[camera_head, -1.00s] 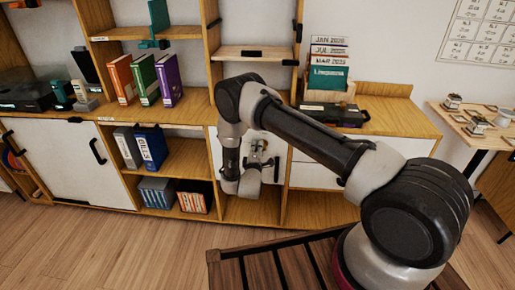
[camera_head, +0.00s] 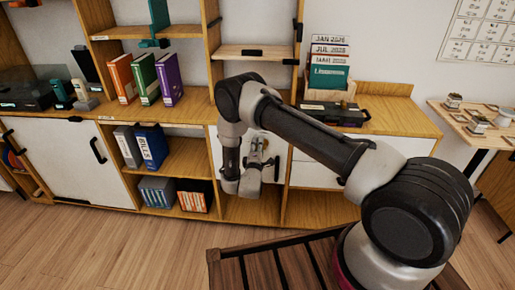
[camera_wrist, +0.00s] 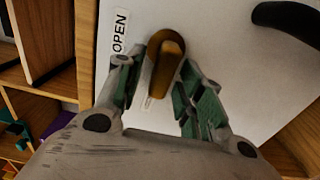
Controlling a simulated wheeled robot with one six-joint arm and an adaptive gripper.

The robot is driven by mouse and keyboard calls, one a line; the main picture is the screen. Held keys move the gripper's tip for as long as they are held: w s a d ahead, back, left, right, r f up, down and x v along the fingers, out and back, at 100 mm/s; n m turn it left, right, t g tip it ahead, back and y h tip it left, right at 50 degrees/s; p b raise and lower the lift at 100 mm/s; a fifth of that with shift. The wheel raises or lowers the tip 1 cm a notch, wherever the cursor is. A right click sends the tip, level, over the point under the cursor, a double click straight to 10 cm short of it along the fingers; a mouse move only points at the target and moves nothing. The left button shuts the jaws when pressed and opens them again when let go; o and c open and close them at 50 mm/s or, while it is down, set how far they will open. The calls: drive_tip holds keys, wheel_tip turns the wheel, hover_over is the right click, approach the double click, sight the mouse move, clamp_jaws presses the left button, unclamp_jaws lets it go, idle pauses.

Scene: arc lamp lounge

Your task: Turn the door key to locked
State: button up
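The door key (camera_wrist: 166,62) is a brass-coloured, rounded piece on a white door (camera_wrist: 215,30) in the wrist view. A label reading OPEN (camera_wrist: 120,32) is on the door to the left of the key. A second label below the key is mostly hidden. My gripper (camera_wrist: 163,85) is open, with one green-padded finger on each side of the key and gaps showing between pads and key. In the head view my gripper (camera_head: 262,160) is in front of the white cabinet door, and my arm hides much of that door.
A black handle (camera_wrist: 288,20) is on the door at upper right in the wrist view. In the head view, open shelves with binders (camera_head: 150,148) lie left of the door. A black case (camera_head: 334,113) lies on the cabinet top. A slatted wooden surface (camera_head: 285,270) is in the foreground.

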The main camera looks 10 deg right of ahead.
drive_tip(key=v, duration=1.2)
